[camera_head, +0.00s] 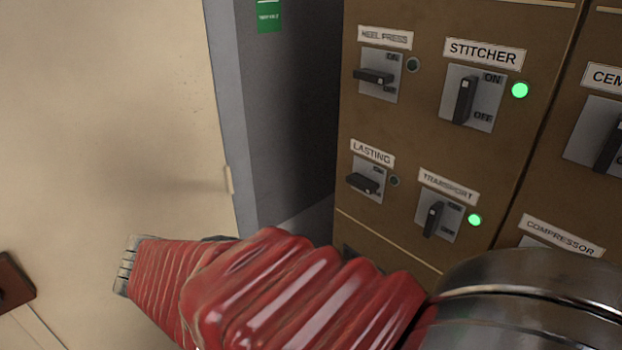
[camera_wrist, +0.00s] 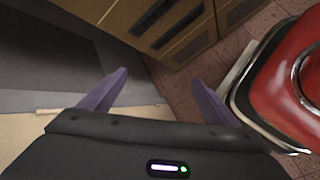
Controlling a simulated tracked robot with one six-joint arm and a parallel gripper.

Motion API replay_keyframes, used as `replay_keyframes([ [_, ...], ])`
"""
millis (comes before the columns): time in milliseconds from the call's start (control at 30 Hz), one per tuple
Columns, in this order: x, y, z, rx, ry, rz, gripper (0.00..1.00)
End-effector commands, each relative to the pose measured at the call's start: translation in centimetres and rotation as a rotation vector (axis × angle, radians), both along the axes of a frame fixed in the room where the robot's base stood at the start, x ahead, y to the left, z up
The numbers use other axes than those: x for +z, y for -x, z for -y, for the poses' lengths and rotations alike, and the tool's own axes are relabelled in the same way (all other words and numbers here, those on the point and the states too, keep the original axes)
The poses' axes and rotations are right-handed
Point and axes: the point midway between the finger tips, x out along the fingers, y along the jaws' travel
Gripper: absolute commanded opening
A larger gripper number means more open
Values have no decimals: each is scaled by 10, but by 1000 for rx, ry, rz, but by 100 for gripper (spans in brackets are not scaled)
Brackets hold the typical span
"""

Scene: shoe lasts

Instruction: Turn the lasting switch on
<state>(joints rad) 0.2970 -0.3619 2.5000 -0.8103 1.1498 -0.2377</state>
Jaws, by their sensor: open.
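The lasting switch (camera_head: 363,183) is a black handle on a grey plate under the label LASTING, at the lower left of the brown cabinet front in the head view. Its handle lies near horizontal, and the small lamp (camera_head: 394,181) beside it is dark. My gripper (camera_wrist: 155,92) shows in the wrist view with its two purple fingers spread apart and nothing between them. It points towards the floor and the lower cabinet, and no switch shows there. In the head view my red-sleeved arm crosses the bottom, below the switch, and the fingers are not visible.
The heel press switch (camera_head: 376,77) is horizontal with a dark lamp. The stitcher switch (camera_head: 465,99) and transport switch (camera_head: 433,218) stand near upright with green lamps lit. A cream wall (camera_head: 100,120) is at left. A red, chrome-edged object (camera_wrist: 285,75) stands at right in the wrist view.

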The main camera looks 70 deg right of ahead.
Motion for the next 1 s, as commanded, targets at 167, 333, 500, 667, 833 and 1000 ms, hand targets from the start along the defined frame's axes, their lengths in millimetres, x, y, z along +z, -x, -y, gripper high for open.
replay_keyframes([
  [167,10,27,59,46,140,-282,83],
  [333,26,43,108,108,251,-550,83],
  [500,40,50,151,182,340,-812,83],
  [667,47,48,179,251,400,-1001,83],
  [833,50,45,192,289,431,-1088,83],
  [1000,51,45,193,292,436,-1095,83],
])
